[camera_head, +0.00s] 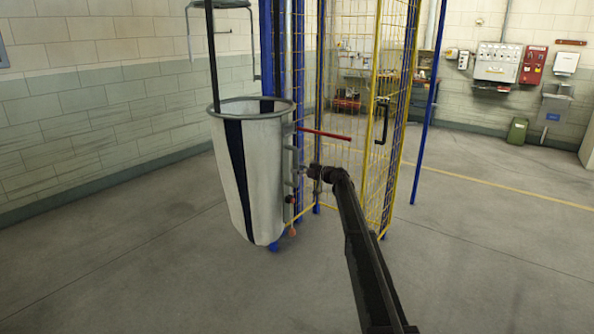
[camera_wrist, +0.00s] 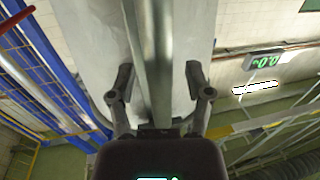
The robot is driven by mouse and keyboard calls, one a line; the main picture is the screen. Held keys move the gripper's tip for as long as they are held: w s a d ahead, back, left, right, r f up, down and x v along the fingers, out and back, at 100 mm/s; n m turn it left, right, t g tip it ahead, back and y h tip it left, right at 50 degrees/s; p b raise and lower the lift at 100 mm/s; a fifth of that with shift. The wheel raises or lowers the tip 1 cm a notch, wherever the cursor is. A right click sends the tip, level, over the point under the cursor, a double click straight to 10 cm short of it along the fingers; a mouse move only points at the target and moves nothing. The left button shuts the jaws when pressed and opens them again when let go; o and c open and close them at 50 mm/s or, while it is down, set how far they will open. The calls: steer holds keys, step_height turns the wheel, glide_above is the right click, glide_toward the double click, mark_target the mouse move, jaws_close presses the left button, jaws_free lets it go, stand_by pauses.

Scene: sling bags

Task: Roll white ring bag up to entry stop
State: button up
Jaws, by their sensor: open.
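The white ring bag (camera_head: 263,165), with a dark vertical stripe and a grey ring (camera_head: 228,111) at its top, hangs upright left of centre in the head view. My gripper (camera_head: 303,171) is at the right side of the bag, at about mid-height. In the wrist view my gripper (camera_wrist: 160,82) is open, with a finger on either side of a grey bar (camera_wrist: 154,50). The white bag (camera_wrist: 90,35) fills the space behind the bar. Contact between fingers and bar cannot be told. I cannot tell which part is the entry stop.
A red rod (camera_head: 325,134) sticks out right of the bag, above my gripper. Blue posts (camera_head: 267,50) and a yellow mesh cage (camera_head: 345,90) stand right behind the bag. A dark upright rod (camera_head: 212,55) rises at the bag's left. Floor in front is clear.

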steer(key=v, duration=1.2)
stand_by(0.9)
steer(key=s+a+f+m+g+h+p, duration=0.1)
steer(key=s+f+m+g+h+p, duration=0.2)
steer(key=s, duration=1.2)
steer(key=s+f+m+g+h+p, duration=0.15)
steer(key=s+f+h, duration=0.35)
steer(key=s, duration=1)
steer(key=s+d+m+g+h+p, duration=0.1)
steer(key=s+d+m+h, duration=0.1)
steer(key=s, duration=0.7)
steer(key=s+d+f+m+g+h+p, duration=0.1)
steer(key=s+d+m+h, duration=0.2)
steer(key=s, duration=0.6)
steer(key=s+d+f+m+g+h+p, duration=0.1)
steer(key=s+d+m+h, duration=0.2)
steer(key=s, duration=0.7)
steer(key=shift+d+f+m, duration=0.25)
steer(key=shift+d+m, duration=0.1)
steer(key=shift+d, duration=0.6)
